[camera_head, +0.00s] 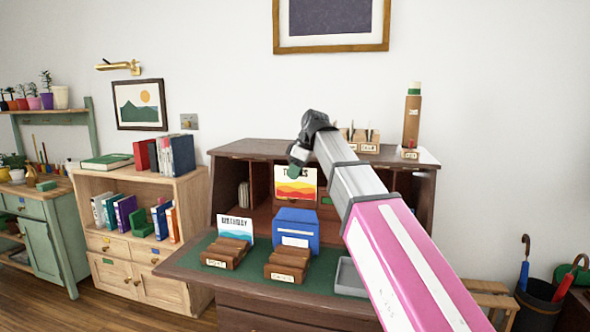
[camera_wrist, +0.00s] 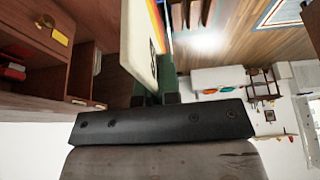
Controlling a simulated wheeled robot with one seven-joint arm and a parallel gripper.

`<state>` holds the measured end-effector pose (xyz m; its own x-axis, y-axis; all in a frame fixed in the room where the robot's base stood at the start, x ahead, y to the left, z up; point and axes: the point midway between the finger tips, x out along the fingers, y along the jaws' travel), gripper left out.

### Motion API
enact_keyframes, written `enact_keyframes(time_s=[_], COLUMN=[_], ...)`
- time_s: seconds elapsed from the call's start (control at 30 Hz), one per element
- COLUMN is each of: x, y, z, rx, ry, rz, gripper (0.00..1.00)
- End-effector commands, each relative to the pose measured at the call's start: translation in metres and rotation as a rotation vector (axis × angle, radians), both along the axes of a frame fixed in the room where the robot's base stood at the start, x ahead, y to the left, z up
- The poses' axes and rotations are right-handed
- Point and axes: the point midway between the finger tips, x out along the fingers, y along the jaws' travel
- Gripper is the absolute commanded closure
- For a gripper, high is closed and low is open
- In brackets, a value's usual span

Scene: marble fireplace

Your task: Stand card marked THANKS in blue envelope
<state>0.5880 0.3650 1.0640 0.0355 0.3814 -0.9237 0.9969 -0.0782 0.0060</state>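The card marked THANKS (camera_head: 296,188), with red, orange and yellow bands, hangs upright in the head view. My gripper (camera_head: 297,169) is above it, shut on its top edge and partly covering the lettering. In the wrist view the card (camera_wrist: 142,42) runs down between the green fingers of my gripper (camera_wrist: 157,88). The blue envelope (camera_head: 297,222) stands in the right wooden holder (camera_head: 286,263) on the desk, with a white strip across its front. The card is above the envelope and apart from it in the picture. The envelope's opening is hard to make out.
A BIRTHDAY card (camera_head: 235,229) stands in the left wooden holder (camera_head: 227,252). A grey tray (camera_head: 348,278) lies to the right. The desk (camera_head: 185,263) has a hutch behind, and my arm hides its right side. Bare green desktop lies around the holders.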

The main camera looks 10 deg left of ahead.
Motion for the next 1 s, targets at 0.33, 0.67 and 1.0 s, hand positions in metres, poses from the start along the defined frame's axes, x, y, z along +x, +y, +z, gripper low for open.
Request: enact_keyframes(time_s=[0.33,0.67,1.0], x=[0.000,0.000,0.000], y=[0.000,0.000,0.000], z=[-0.037,-0.067,-0.076], rx=[-0.001,0.000,0.000], ry=[0.001,0.000,0.000], rz=[-0.001,0.000,0.000], gripper=[1.00,1.00,1.00])
